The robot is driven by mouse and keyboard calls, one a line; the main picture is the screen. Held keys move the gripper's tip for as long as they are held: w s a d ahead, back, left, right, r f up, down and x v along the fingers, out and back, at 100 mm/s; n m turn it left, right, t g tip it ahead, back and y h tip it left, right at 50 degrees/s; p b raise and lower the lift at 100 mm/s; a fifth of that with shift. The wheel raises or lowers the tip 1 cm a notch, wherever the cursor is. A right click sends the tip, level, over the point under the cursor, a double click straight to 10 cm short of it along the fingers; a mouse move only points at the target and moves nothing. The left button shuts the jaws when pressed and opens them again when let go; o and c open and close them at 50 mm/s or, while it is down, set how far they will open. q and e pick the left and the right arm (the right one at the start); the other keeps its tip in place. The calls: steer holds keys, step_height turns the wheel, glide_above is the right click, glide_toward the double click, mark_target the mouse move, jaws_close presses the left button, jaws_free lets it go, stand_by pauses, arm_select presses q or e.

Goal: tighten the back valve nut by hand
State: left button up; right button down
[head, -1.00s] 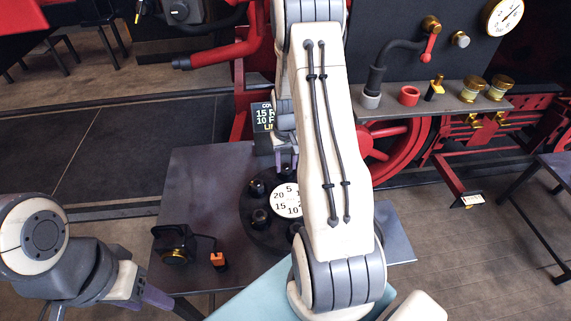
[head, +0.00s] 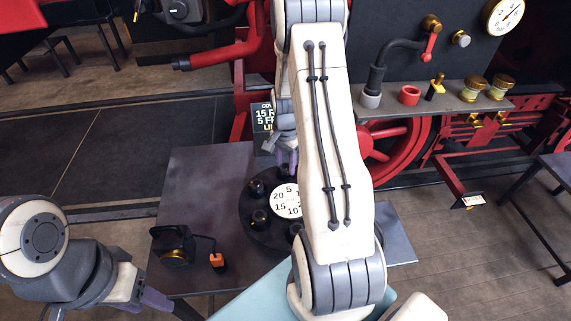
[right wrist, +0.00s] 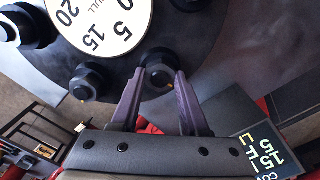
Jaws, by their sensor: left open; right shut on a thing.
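A round dark cover (head: 250,232) on the table carries a white dial (head: 285,198) with numbers and several black nuts around it. My right gripper (right wrist: 160,75) is shut on the back valve nut (right wrist: 157,66), which sits between its purple fingertips at the cover's rim. In the head view the right fingers (head: 286,160) reach down at the back of the cover, and my arm hides the cover's right part. Other nuts show at the left (head: 257,187) and front left (head: 260,218). My left gripper (head: 156,298) is open and empty, low at the left by the table's edge.
A black lamp-like item (head: 173,245) and an orange-and-black item (head: 218,261) stand on the table's front left. A dark sign with numbers (head: 263,117) stands behind the table. Red engine parts (head: 395,150) lie at the back right.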

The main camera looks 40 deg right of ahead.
mark_target(285, 166)
steer(key=shift+w+r+m, duration=0.1)
steer(key=shift+r+m, duration=0.05)
steer(key=shift+m, duration=1.35)
steer(key=c, duration=0.5)
jaws_free()
steer(key=shift+o, duration=0.5)
step_height(285, 166, up, 10)
steer(key=b, duration=0.2)
steer(key=shift+r, duration=0.2)
